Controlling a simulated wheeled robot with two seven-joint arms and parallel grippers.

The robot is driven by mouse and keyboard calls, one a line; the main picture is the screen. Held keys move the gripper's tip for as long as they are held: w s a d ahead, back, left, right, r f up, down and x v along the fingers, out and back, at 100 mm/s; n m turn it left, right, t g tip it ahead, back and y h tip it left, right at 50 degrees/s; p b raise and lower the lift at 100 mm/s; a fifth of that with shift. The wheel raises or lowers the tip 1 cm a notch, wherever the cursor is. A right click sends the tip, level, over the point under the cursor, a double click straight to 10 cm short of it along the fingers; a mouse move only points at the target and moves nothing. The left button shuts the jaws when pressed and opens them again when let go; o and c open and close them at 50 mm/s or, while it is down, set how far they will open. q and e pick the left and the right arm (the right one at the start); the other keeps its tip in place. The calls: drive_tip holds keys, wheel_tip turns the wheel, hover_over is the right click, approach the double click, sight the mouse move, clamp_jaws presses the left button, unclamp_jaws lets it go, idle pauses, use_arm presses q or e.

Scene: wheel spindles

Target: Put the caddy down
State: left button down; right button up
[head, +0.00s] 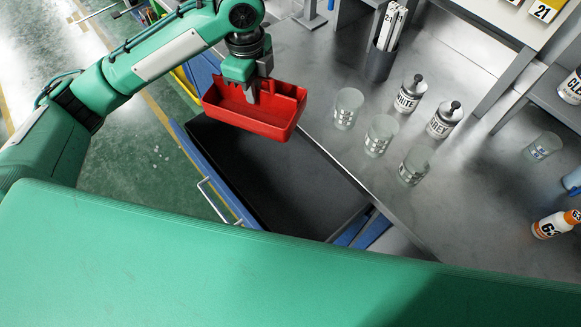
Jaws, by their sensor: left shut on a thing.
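The caddy is a red open-topped tray (262,121) in the upper middle of the head view. My left gripper (251,95) comes down from above and is shut on the red caddy, on a part inside it that the fingers partly hide. The caddy hangs at the left edge of the grey workbench (310,70), over or near a dark open drawer or surface (265,175). I cannot tell whether its underside touches anything. My right gripper is not in view.
Several clear cups (380,135) stand on the bench right of the caddy, with white bottles (409,93) behind them. A dark holder (381,62) stands farther back. An orange and white bottle (553,224) is at the far right. The bench front is clear.

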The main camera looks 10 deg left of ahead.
use_arm(q)
drive_tip(key=m, duration=0.1)
drive_tip(key=m+b, duration=0.1)
drive_tip(key=m, duration=0.1)
drive_tip(key=d+m, duration=0.1)
drive_tip(key=shift+w+f+m+b, duration=0.25)
drive_tip(key=shift+w+m+b, duration=0.15)
drive_tip(key=shift+f, duration=0.1)
hover_over(270, 168)
wheel_tip(270, 168, down, 23)
wheel_tip(270, 168, down, 5)
drive_tip(key=shift+r, duration=0.15)
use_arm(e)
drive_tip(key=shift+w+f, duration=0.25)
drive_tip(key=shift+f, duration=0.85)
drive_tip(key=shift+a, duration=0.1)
use_arm(q)
drive_tip(key=c, duration=1.6)
unclamp_jaws()
drive_tip(key=shift+o, duration=0.5)
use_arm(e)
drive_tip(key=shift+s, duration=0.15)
